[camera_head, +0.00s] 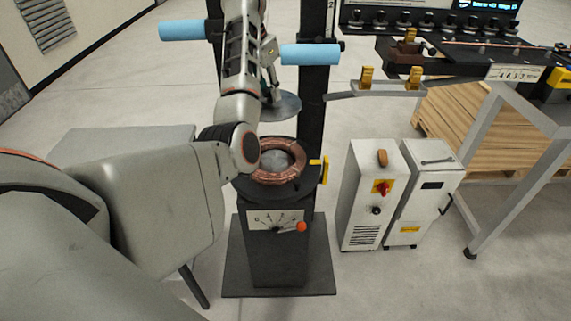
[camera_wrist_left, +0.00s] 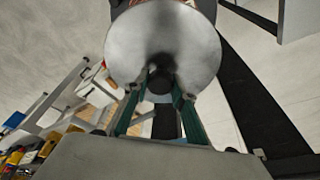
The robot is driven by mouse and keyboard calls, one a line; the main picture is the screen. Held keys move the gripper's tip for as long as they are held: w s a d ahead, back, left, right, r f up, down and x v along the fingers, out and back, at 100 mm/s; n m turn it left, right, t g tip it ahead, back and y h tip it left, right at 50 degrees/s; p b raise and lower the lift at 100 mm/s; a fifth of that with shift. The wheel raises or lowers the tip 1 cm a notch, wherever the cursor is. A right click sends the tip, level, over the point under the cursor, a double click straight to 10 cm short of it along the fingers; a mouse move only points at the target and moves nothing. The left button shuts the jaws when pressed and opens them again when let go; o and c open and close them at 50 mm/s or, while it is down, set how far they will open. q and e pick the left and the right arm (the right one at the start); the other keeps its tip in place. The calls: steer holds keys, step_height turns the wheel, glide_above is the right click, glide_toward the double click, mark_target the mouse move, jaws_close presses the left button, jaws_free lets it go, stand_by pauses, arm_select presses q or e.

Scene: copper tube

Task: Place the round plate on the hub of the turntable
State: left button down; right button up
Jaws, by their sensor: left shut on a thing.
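The round plate (camera_head: 287,106) is a grey disc held above and slightly behind the turntable in the head view. It shows large and pale in the left wrist view (camera_wrist_left: 165,40). My left gripper (camera_head: 270,90) is shut on the plate; its green-edged fingers show in the wrist view (camera_wrist_left: 158,92). The turntable (camera_head: 243,184) is a dark round top on a black pedestal. A copper tube coil (camera_head: 290,174) lies on it, around the grey hub (camera_head: 273,159). The plate is apart from the hub. My forearm covers part of the turntable's left side. My right gripper is not in view.
A black post (camera_head: 312,95) with light blue rollers (camera_head: 310,54) stands behind the turntable. A yellow clamp (camera_head: 323,168) sits at its right edge. White cabinets (camera_head: 365,210) and a workbench (camera_head: 505,165) stand to the right. A grey table (camera_head: 125,145) is at left.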

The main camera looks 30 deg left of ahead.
mark_target(270, 103)
arm_select(q)
steer(key=shift+d, duration=0.3)
steer(key=shift+d+f, duration=0.1)
steer(key=shift+f, duration=0.25)
step_height(270, 103, down, 6)
steer(key=shift+r+b, duration=0.2)
steer(key=shift+b, duration=0.55)
step_height(270, 103, down, 10)
steer(key=shift+w+r+b, duration=0.1)
steer(key=shift+r+b, duration=0.15)
steer(key=shift+b, duration=0.15)
steer(key=shift+f, duration=2.05)
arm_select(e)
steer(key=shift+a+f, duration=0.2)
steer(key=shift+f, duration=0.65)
